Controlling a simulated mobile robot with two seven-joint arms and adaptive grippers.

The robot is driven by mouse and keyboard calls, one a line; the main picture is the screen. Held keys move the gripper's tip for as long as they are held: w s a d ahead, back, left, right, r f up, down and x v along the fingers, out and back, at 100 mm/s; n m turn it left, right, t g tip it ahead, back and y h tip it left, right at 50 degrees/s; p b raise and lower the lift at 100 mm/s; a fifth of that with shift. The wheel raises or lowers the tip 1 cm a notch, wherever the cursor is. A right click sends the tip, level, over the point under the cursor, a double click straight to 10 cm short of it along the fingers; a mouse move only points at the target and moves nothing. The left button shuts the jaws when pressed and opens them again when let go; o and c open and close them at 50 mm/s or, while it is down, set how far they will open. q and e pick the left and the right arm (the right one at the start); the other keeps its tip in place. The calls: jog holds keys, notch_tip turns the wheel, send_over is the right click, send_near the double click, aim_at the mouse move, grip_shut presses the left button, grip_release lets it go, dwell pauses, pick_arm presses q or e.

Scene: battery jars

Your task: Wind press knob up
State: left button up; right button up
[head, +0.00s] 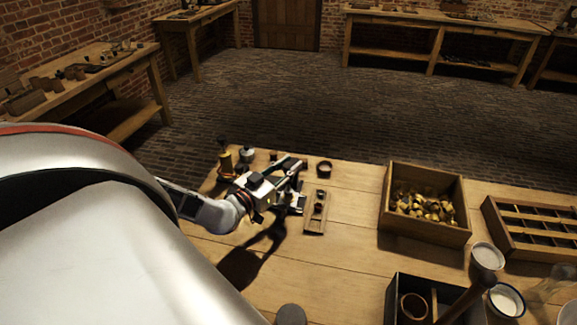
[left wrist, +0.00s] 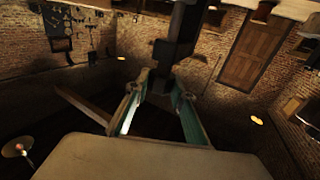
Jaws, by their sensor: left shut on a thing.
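My left gripper (head: 290,170) reaches over the workbench from the left, above a small press (head: 293,201) with pale metal parts. In the left wrist view, the two fingers (left wrist: 160,84) with teal inner pads close on a dark upright piece (left wrist: 178,45), which looks like the press knob and its stem. The gripper and wrist hide much of the press in the head view, so the knob's height and turn cannot be told. My right gripper is not in view.
A brass piece (head: 226,165) and a small jar (head: 247,153) stand behind the gripper. A narrow wooden tray (head: 315,226) lies beside the press. A wooden box of brass parts (head: 423,236) and a divided tray (head: 541,254) stand right. Bare bench lies between.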

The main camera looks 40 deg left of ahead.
pick_arm(q)
jog(key=n+y, duration=0.2)
jog(key=y, duration=0.1)
jog(key=n+g+y, duration=0.1)
jog(key=n+y, duration=0.1)
jog(key=shift+w+d+r+y, duration=0.1)
jog(key=shift+y, duration=0.3)
jog(key=n+g+y, duration=0.2)
jog(key=y, duration=0.1)
jog(key=n+g+y, duration=0.1)
jog(key=n+y, duration=0.1)
jog(key=shift+g+y, duration=0.4)
jog(key=n+g+y, duration=0.3)
jog(key=n+g, duration=0.1)
jog(key=shift+g+y, duration=0.3)
jog(key=shift+g, duration=0.1)
jog(key=shift+a+r+n+g+y, duration=0.1)
jog(key=shift+n+g+y, duration=0.35)
jog(key=shift+n+g, duration=0.5)
jog(key=shift+a+r+n+g+y, duration=0.1)
jog(key=shift+n+g+y, duration=0.4)
jog(key=shift+g, duration=0.75)
jog(key=o, duration=1.1)
jog(key=shift+f, duration=0.15)
